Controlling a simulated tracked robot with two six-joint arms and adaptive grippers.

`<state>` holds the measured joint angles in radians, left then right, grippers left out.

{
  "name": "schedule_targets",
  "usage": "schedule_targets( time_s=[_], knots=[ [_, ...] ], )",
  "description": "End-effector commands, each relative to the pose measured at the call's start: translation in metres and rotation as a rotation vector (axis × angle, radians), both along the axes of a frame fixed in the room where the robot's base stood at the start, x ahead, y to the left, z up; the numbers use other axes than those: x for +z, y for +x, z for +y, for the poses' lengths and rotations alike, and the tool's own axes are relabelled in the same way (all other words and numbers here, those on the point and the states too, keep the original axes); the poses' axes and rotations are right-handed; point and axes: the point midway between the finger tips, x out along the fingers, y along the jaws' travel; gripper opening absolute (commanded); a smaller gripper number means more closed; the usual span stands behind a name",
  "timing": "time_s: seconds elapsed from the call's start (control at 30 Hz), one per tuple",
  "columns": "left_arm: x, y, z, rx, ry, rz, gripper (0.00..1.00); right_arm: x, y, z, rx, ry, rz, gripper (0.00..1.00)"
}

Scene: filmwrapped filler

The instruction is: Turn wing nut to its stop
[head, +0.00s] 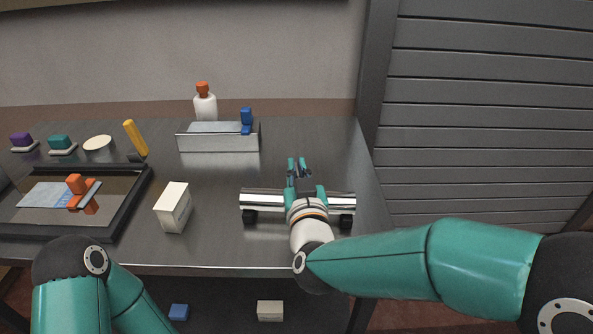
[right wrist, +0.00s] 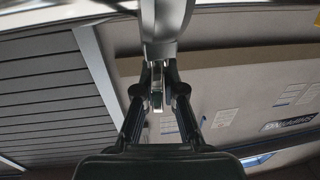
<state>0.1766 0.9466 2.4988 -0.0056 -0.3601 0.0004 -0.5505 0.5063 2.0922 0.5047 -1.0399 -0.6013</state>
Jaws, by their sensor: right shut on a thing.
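A shiny metal cylinder (head: 262,199) lies across black supports on the dark table. My right gripper (head: 298,168) is over the middle of it and hides part of it. In the right wrist view, the fingers of my right gripper (right wrist: 157,98) are closed on a small silver piece, which looks like the wing nut (right wrist: 157,99). It sits at the end of a grey metal part (right wrist: 165,35). The wing nut cannot be made out in the head view. My left arm shows at lower left, but its gripper is out of view.
A white box (head: 173,208) stands left of the cylinder. A black-framed tray (head: 130,205) holds an orange-handled tool (head: 76,184). Behind are a metal bracket (head: 210,142) with a blue clip, a white bottle (head: 205,105) and a yellow-handled tool (head: 135,137). A slatted grey wall (head: 480,120) stands right.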

Motion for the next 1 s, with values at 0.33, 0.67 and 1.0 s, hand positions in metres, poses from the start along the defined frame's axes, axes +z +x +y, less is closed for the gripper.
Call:
schedule_targets(
  time_s=[0.33, 0.67, 1.0],
  knots=[
    [0.000, 0.000, 0.000, 0.000, 0.000, 0.000, 0.40, 0.001, 0.000, 0.000, 0.002, 0.001, -0.001, 0.30],
    [0.000, 0.000, 0.000, 0.000, 0.000, 0.000, 0.40, 0.000, -0.001, 0.000, 0.003, 0.001, 0.000, 0.33],
    [0.001, 0.000, 0.000, 0.000, 0.000, 0.000, 0.40, 0.000, -0.040, -0.004, 0.006, 0.001, 0.000, 0.33]
  ],
)
